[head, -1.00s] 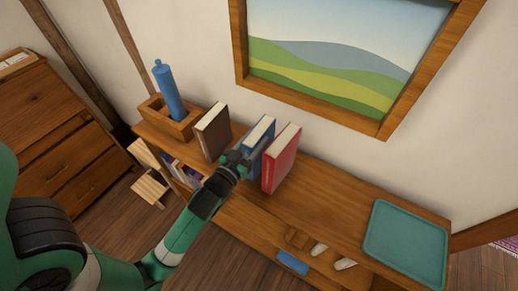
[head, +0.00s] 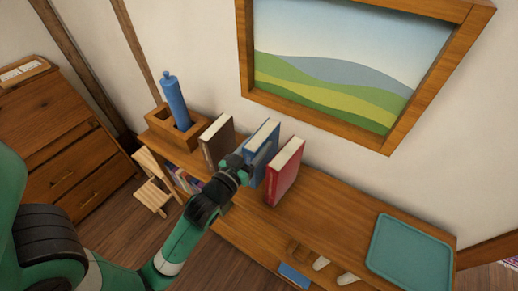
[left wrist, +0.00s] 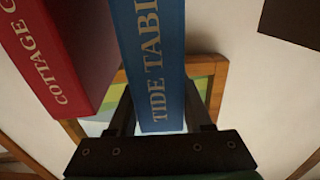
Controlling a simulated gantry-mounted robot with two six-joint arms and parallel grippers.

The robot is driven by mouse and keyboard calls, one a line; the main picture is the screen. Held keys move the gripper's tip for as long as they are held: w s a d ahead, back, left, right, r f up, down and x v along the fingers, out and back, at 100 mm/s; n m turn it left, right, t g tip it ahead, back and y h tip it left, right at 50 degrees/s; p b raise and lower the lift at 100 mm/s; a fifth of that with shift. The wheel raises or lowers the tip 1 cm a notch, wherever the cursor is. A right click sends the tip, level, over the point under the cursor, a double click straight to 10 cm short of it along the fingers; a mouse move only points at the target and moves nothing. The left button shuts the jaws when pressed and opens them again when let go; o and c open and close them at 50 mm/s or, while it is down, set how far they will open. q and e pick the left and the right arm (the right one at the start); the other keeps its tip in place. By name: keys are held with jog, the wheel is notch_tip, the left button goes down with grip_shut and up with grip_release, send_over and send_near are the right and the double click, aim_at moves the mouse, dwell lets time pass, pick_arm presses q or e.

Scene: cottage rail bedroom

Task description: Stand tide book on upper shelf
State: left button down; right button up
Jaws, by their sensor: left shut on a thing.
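The tide book (head: 266,140) is blue, with "TIDE TABL..." on its spine in the left wrist view (left wrist: 154,70). My left gripper (head: 243,166) is shut on its spine side. The book is upright between a brown book (head: 216,140) and a red book (head: 285,172) on the upper shelf (head: 335,218). In the head view the gripper hides its lower part, so I cannot tell whether it touches the shelf. The red book's spine reads "COTTAGE" (left wrist: 62,70). My right gripper is not in view.
A wooden box (head: 160,124) with a blue cylinder (head: 176,98) stands at the shelf's left end. A teal tray (head: 410,255) lies at the right end. The shelf between red book and tray is clear. A framed picture (head: 330,65) hangs behind.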

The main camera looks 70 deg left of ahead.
aim_at(252, 151)
pick_arm(q)
jog(key=s+d+r, duration=0.1)
jog(key=d+r, duration=0.1)
jog(key=r, duration=0.1)
jog(key=s+d+r+p, duration=0.1)
jog(key=r, duration=0.1)
jog(key=shift+s+d+r, duration=0.1)
jog(key=shift+s, duration=0.25)
jog(key=s+d+r+p, duration=0.3)
jog(key=s+d+p, duration=0.3)
jog(key=p, duration=0.2)
jog(key=shift+d+r, duration=0.25)
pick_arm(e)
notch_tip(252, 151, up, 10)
pick_arm(q)
jog(key=shift+s, duration=0.1)
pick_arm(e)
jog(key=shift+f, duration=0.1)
